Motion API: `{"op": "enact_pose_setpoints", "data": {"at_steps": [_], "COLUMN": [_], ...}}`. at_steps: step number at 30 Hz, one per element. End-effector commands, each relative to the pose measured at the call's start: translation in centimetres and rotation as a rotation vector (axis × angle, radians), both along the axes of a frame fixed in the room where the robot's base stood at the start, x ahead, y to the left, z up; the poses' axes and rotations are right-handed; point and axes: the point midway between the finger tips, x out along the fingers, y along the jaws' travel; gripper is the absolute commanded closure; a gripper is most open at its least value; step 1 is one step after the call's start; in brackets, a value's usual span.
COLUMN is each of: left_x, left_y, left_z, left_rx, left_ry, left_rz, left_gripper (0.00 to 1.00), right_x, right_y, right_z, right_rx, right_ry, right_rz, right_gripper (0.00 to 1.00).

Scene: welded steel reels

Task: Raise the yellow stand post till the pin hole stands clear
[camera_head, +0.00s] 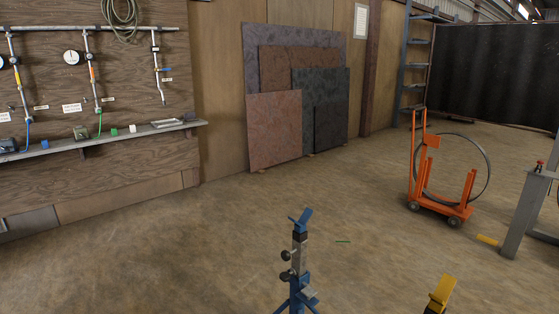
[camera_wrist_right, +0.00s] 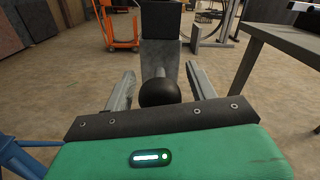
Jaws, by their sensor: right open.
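The yellow stand's head (camera_head: 440,293) shows at the bottom edge of the head view, right of centre; the rest of that stand is cut off. In the right wrist view a grey steel post (camera_wrist_right: 160,58) with a dark block on top (camera_wrist_right: 160,19) stands straight ahead. A round black knob (camera_wrist_right: 160,92) is in front of it. My right gripper (camera_wrist_right: 160,72) is open, with one finger on each side of the knob and a gap on both sides. No pin hole can be made out. My left gripper is not in view.
A blue stand (camera_head: 299,250) with black knobs stands left of the yellow one. A grey table (camera_wrist_right: 280,45) is close on the right. An orange cart (camera_head: 440,195) holding a steel ring is further back. Stone slabs (camera_head: 274,128) lean on the wall. Open floor lies between.

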Motion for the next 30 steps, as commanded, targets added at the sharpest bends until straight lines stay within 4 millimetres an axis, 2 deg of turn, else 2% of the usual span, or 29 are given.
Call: {"op": "enact_pose_setpoints", "data": {"at_steps": [24, 30], "left_x": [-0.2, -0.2], "left_y": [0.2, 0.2], "left_z": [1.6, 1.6], "left_rx": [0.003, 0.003], "left_ry": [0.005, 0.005], "left_rz": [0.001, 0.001], "left_gripper": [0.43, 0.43], "right_x": [-4.1, -4.5], "right_y": [4.8, 5.3], "right_z": [0.0, 0.0], "right_rx": [0.001, 0.001], "right_ry": [0.002, 0.001], "right_rz": [0.001, 0.001], "right_gripper": [0.42, 0.42]}}
